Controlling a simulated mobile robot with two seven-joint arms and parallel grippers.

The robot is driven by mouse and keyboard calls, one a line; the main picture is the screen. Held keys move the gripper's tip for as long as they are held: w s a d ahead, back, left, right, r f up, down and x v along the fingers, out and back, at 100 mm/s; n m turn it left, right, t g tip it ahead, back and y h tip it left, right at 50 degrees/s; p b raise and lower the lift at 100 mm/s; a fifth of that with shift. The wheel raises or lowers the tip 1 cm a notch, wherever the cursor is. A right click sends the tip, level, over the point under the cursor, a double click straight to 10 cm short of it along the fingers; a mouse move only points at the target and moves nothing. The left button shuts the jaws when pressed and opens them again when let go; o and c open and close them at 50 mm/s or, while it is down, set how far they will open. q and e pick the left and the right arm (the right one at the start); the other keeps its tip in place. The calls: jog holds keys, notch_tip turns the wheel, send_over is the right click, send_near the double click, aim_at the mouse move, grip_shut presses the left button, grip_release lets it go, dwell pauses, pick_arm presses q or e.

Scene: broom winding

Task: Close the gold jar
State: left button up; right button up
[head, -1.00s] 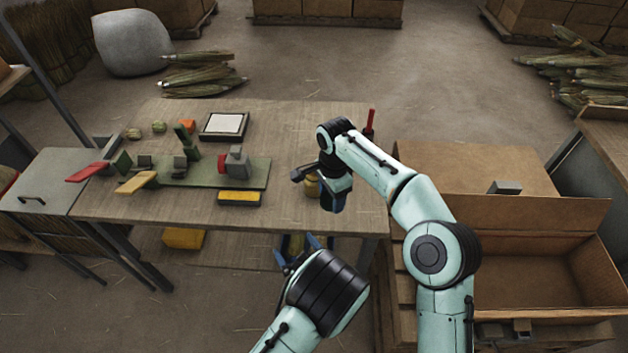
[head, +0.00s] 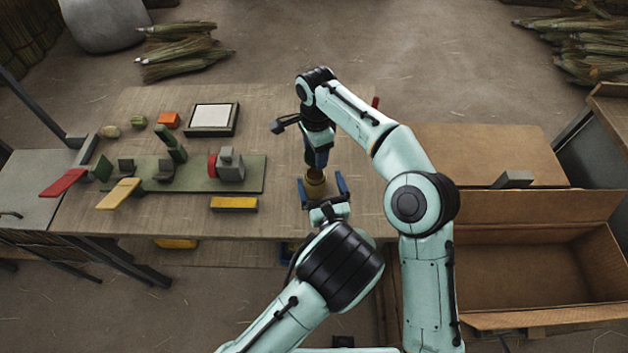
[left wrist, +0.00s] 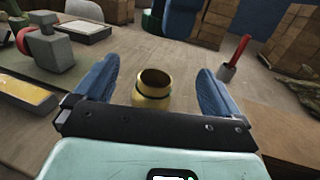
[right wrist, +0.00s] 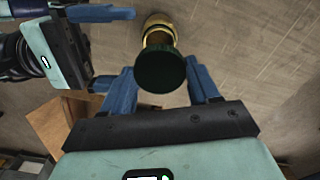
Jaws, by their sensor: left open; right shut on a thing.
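The gold jar (head: 315,184) stands upright near the table's front right edge. In the left wrist view the jar (left wrist: 152,92) shows an open, uncovered mouth. My left gripper (head: 322,187) is open, with a blue finger on either side of the jar and gaps between; its fingers also show in the left wrist view (left wrist: 155,80). My right gripper (head: 317,156) points down above the jar. In the right wrist view that gripper (right wrist: 161,80) is shut on a round dark green lid (right wrist: 161,72), with the jar (right wrist: 158,28) beyond it. The lid is hard to make out in the head view.
A green board (head: 205,186) with a grey clamp-like fixture (head: 230,165) lies left of the jar. A yellow block (head: 234,204) is in front of it and a framed white pad (head: 210,117) behind. An open cardboard box (head: 535,265) stands right of the table.

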pick_arm(q)
jog(key=shift+s, duration=0.15)
pick_arm(e)
jog(key=shift+s, duration=0.15)
pick_arm(q)
send_near(314, 178)
jog(key=w, duration=0.1)
jog(key=w+f, duration=0.1)
jog(key=w, duration=0.1)
jog(key=shift+w+a+f, duration=0.25)
jog(key=shift+a+f, duration=0.1)
jog(key=shift+a, duration=0.05)
jog(key=x, duration=0.7)
jog(key=shift+w, duration=0.25)
jog(key=c, duration=1.5)
pick_arm(e)
send_over(315, 179)
jog(key=shift+f, duration=2.45)
jog(key=shift+f, duration=0.9)
jog(key=shift+f, duration=0.55)
